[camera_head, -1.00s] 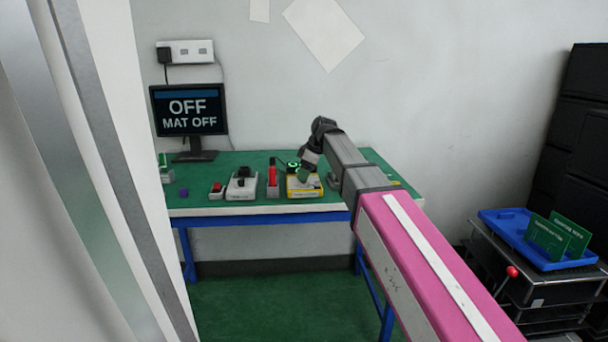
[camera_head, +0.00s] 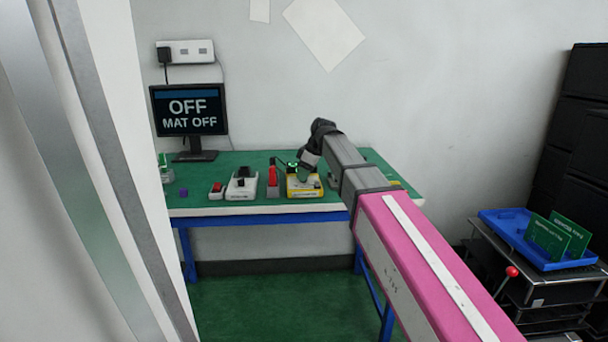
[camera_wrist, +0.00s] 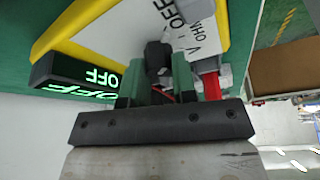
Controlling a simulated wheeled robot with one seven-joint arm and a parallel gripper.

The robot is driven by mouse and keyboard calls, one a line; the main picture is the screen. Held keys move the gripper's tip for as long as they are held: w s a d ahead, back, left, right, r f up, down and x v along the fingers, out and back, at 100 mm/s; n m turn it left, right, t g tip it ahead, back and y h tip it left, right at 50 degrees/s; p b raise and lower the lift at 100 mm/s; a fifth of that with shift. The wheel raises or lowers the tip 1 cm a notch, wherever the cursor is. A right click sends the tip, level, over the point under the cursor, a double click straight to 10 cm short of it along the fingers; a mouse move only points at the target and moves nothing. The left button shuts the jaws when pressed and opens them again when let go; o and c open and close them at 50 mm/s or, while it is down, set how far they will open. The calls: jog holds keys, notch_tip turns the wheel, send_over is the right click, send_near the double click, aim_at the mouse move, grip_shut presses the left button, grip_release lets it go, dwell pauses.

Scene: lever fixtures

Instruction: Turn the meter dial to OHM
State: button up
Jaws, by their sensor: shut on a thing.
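The yellow-edged meter (camera_head: 301,193) with a white face stands on the green bench, under my gripper (camera_head: 303,176). In the wrist view the meter's face (camera_wrist: 110,28) carries the labels OFF, V and OHM. Its black dial knob (camera_wrist: 157,55) sits between the two green fingers of my gripper (camera_wrist: 157,75), which is shut on it. The meter's dark display (camera_wrist: 80,75) reads OFF in green. The fingers cover part of the dial, so its exact pointing is unclear.
On the bench (camera_head: 330,160), a red-handled fixture (camera_head: 272,180), a grey box with a black lever (camera_head: 241,185) and a small red switch (camera_head: 216,190) stand left of the meter. A monitor (camera_head: 188,110) behind reads OFF, MAT OFF. A blue tray (camera_head: 510,228) lies right.

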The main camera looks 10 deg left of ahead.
jog(key=m, duration=0.2)
jog(key=m+t, duration=0.1)
jog(key=m, duration=0.1)
jog(key=shift+s+m+t+h, duration=0.1)
jog(key=shift+m+t+h, duration=0.2)
jog(key=shift+m+h, duration=0.1)
jog(key=shift+m+t+h, duration=0.3)
jog(key=shift+m+t, duration=0.2)
jog(key=shift+m, duration=0.9)
jog(key=o, duration=0.9)
jog(key=v, duration=1)
jog(key=shift+s+d+r, duration=0.1)
jog(key=shift+d+r, duration=0.05)
jog(key=shift+r, duration=0.2)
